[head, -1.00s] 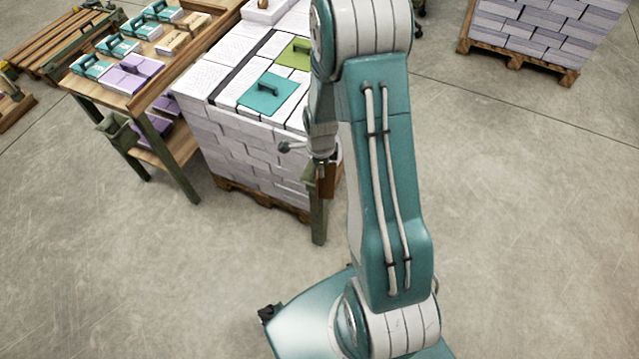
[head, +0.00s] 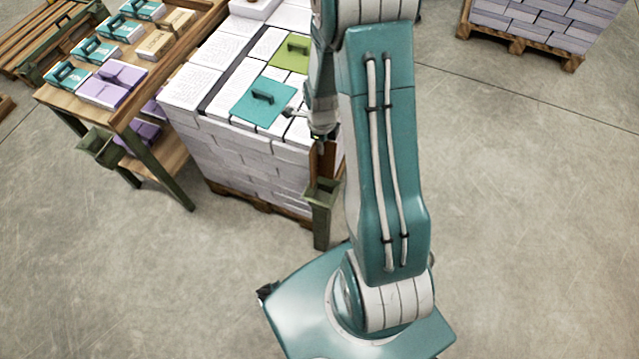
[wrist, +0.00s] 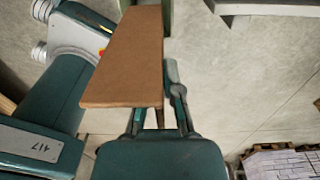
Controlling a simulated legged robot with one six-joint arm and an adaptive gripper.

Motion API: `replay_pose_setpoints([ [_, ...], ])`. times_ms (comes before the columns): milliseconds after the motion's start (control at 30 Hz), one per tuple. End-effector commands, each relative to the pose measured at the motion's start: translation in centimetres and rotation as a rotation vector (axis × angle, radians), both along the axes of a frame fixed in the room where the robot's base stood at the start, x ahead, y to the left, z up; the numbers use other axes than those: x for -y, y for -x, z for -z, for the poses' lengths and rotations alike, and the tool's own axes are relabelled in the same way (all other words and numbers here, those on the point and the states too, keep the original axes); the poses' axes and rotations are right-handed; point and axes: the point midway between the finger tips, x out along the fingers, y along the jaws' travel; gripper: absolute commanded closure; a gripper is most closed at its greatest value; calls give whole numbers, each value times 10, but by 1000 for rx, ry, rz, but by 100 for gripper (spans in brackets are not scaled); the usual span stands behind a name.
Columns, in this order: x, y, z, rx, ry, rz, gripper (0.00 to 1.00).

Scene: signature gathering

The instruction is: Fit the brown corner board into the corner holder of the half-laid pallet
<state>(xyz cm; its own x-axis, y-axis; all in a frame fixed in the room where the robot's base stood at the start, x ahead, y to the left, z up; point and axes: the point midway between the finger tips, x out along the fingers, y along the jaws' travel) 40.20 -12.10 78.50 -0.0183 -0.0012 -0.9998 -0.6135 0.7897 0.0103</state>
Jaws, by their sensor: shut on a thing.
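The brown corner board (head: 316,160) stands roughly upright below my gripper (head: 322,137), at the near corner of the half-laid pallet. The green corner holder (head: 320,215) is a post with a flared mouth right under the board. The board's lower end is at or just above this mouth; I cannot tell whether it is inside. In the wrist view the board (wrist: 130,62) fills the upper middle, and my gripper (wrist: 158,112) is shut on it. Part of the green holder (wrist: 168,18) shows behind the board's far end. My arm hides part of the corner.
The pallet's stack of white bundles (head: 245,160) carries a teal lid (head: 258,108) and an olive lid (head: 292,52). A wooden table (head: 60,97) with teal and purple bundles stands at left. Another loaded pallet (head: 520,48) is at the back right. The floor at right is clear.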

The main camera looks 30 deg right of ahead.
Motion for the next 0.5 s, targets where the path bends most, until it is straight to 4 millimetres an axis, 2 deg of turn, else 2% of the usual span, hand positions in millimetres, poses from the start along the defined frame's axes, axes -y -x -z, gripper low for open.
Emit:
replay_pose_setpoints([
  [200, 0, 1, 39, -7, -2, -1, 100],
  [500, 0, 1, 75, -6, -3, -2, 100],
])
